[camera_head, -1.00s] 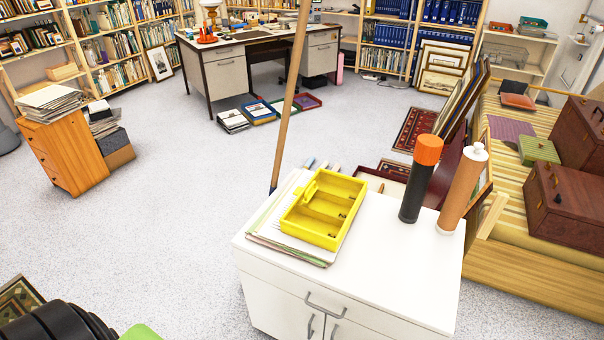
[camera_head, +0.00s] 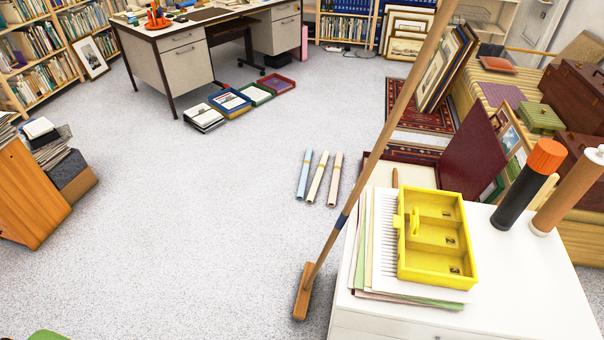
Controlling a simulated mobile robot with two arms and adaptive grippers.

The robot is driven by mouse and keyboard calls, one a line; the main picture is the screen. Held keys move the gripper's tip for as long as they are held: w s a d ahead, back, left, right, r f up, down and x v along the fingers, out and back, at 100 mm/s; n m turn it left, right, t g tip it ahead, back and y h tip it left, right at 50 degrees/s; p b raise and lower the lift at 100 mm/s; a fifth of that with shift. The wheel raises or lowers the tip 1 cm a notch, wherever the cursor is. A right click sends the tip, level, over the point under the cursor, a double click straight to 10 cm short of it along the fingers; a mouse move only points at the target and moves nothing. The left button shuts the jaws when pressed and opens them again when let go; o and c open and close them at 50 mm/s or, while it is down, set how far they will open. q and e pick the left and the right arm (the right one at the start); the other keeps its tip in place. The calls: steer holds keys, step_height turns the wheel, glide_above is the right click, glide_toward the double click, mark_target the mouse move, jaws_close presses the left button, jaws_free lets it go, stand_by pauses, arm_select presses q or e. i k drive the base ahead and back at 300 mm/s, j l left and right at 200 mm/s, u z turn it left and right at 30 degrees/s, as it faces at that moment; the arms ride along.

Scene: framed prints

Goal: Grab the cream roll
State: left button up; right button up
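Three rolls lie side by side on the grey floor in the head view, left of the white cabinet. The left one is a pale blue roll (camera_head: 304,175). The middle one looks like the cream roll (camera_head: 318,178). The right one is a beige-pink roll (camera_head: 335,180). Each has a band around its middle. They are apart from each other, and nothing covers them. Neither of my grippers shows in the view.
A long-handled broom (camera_head: 377,150) leans against the white cabinet (camera_head: 530,300), right of the rolls. The cabinet holds a yellow tray (camera_head: 430,278), papers and two tubes. An open dark red case (camera_head: 480,155) lies behind it. Floor left of the rolls is free.

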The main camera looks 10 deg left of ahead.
mark_target(310, 199)
steer(key=i+j, duration=0.35)
steer(key=j, duration=0.15)
steer(key=i+j, duration=0.3)
steer(key=j, duration=0.2)
steer(key=i+j, duration=0.1)
steer(key=i, duration=0.15)
